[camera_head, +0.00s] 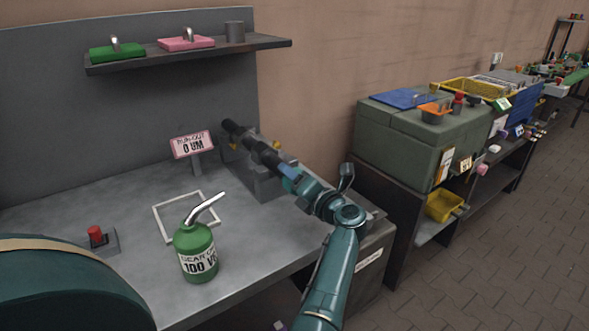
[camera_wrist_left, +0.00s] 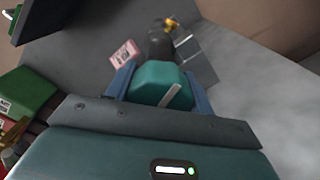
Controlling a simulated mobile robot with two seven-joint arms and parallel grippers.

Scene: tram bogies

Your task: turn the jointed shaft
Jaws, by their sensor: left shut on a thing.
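The jointed shaft (camera_head: 264,153) is dark, with thicker sections along it, and lies in a grey stand (camera_head: 262,184) at the bench's right end. My left gripper (camera_head: 288,175) is at the shaft's near end. In the left wrist view, the blue fingers of my left gripper (camera_wrist_left: 160,86) are shut on a teal faceted end piece (camera_wrist_left: 155,80) with a pale line on its face. The dark shaft (camera_wrist_left: 159,46) runs on beyond that piece. A pink sign (camera_head: 192,145) reading "RUN-OUT 0 UM" stands left of the shaft. My right gripper is not in view.
A green oil can (camera_head: 197,254) with a metal spout stands on the bench, by a white square outline (camera_head: 163,224). A red button (camera_head: 96,233) is further left. A shelf (camera_head: 200,54) hangs above. A green case (camera_head: 410,135) stands on a neighbouring bench to the right.

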